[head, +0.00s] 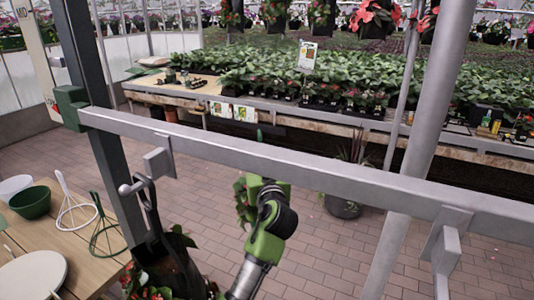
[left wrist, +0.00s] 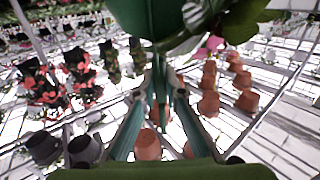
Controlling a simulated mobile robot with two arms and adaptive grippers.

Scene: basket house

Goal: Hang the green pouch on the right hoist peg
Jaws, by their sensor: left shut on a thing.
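My left arm reaches up in the middle of the head view, below and partly behind the grey rail (head: 330,174). Its left gripper (left wrist: 158,65) is shut on the green pouch (left wrist: 148,16), seen in the left wrist view as a dark green shape with leaves and a pink flower. In the head view, the rail and my arm hide most of the pouch; leaves (head: 241,198) show beside the arm. The right hoist peg (head: 445,246) is on the rail at the far right, bare. My right gripper is not in view.
The left peg (head: 155,160) carries a dark planted pouch (head: 168,262) by its strap. A wooden table (head: 75,245) at left holds a green bowl (head: 31,203) and wire stands. A grey post (head: 425,110) stands at right. The brick floor between has open room.

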